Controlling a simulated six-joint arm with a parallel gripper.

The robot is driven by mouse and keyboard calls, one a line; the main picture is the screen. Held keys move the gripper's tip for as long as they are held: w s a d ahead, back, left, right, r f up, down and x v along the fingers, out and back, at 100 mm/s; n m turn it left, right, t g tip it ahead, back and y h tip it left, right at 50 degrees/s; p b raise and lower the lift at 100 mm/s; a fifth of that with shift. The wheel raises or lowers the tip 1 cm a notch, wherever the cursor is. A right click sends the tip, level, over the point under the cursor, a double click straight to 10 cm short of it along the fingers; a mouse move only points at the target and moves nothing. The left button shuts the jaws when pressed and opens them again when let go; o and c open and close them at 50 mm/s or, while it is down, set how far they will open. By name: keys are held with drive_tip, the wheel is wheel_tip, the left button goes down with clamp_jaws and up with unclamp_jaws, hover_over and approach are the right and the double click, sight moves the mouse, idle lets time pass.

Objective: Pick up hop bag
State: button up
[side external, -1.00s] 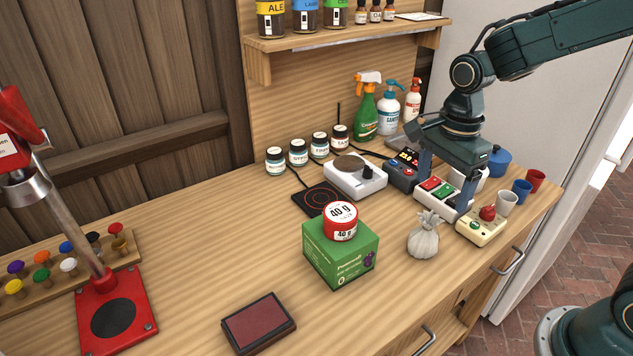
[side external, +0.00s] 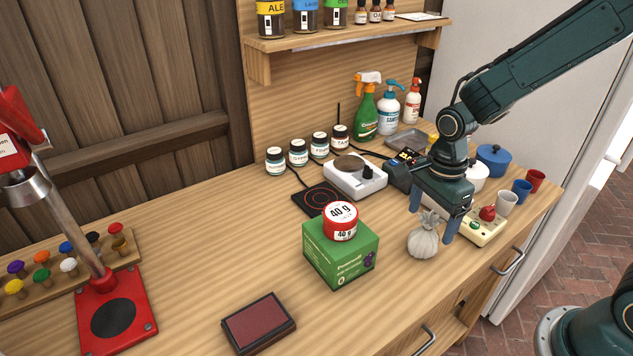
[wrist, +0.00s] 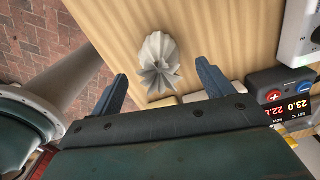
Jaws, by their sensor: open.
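The hop bag (side external: 423,242) is a small pale grey cloth sack with a gathered, pleated neck. It stands upright on the wooden bench, right of a green box. My gripper (side external: 437,221) is open, with its blue fingers pointing down close to the bag's neck on its right side. In the wrist view the bag (wrist: 160,52) appears ahead of the gap between the two fingers (wrist: 162,77), its pleated top facing the camera. Nothing is between the fingers, and I cannot tell whether a finger touches the bag.
The green box (side external: 341,255) with a red-and-white 40 g weight (side external: 341,222) on top stands left of the bag. A cream control box (side external: 486,232) with a red knob is close on the right. A white scale (side external: 355,178) stands behind.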

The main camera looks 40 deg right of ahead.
sight(427, 228)
drive_tip(key=shift+f, duration=0.45)
drive_tip(key=shift+f, duration=0.1)
drive_tip(key=shift+a+f, duration=0.15)
drive_tip(key=shift+f, duration=2.35)
drive_tip(key=c, duration=1.1)
